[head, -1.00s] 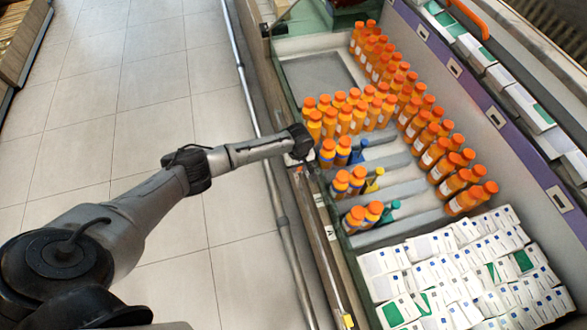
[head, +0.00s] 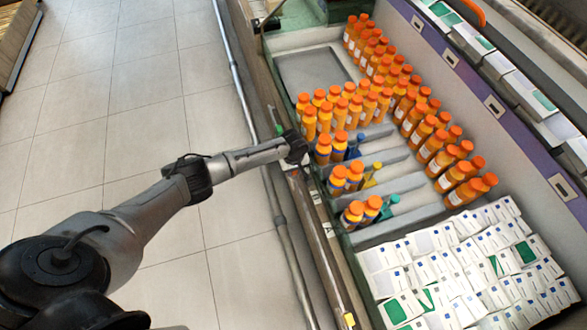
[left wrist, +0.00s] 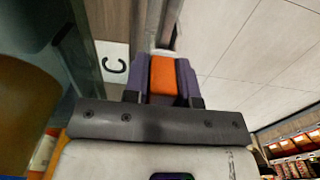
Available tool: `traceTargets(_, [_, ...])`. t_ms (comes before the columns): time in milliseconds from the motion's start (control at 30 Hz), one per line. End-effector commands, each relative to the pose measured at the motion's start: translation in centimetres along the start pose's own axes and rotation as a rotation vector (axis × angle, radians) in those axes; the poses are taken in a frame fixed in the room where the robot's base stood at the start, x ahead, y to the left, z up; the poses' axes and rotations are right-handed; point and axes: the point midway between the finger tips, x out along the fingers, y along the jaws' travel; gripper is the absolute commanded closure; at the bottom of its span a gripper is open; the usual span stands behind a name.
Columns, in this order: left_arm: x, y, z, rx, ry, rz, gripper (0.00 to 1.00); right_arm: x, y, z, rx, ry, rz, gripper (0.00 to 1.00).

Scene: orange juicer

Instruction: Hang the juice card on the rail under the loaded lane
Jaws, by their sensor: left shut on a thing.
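My left gripper (head: 296,150) is over the near edge of the juice case, beside the front rail (head: 318,215). In the left wrist view its purple fingers (left wrist: 162,76) are shut on an orange piece, apparently the juice card (left wrist: 163,75). In the head view the wrist mostly hides the card. Three lanes have bottles at their front ends, by a blue pusher (head: 355,146), a yellow pusher (head: 371,175) and a teal pusher (head: 388,207). I cannot tell which is the loaded lane. A pale label with a dark "C" (left wrist: 115,64) is left of the fingers. My right gripper is out of view.
Many orange bottles (head: 340,112) stand close to my gripper's right. White cartons (head: 460,270) fill the case's lower right. A small green thing (head: 279,130) shows just beyond my wrist. A metal pipe (head: 250,110) runs along the case front. The tiled floor (head: 150,120) is clear.

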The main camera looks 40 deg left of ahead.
Motion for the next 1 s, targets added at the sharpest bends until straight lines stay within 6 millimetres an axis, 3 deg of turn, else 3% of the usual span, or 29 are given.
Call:
traceTargets(267, [0.01,0.01,0.0,0.0,0.0,0.0,0.98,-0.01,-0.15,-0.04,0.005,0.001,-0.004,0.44])
traceTargets(300, [0.01,0.01,0.0,0.0,0.0,0.0,0.71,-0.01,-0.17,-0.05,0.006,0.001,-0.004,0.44])
traceTargets(567, [0.01,0.02,0.0,0.0,0.0,0.001,0.47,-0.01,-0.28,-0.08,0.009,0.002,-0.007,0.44])
traceTargets(1000, [0.0,0.14,0.04,0.0,0.001,0.004,0.45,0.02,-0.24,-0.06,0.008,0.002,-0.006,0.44])
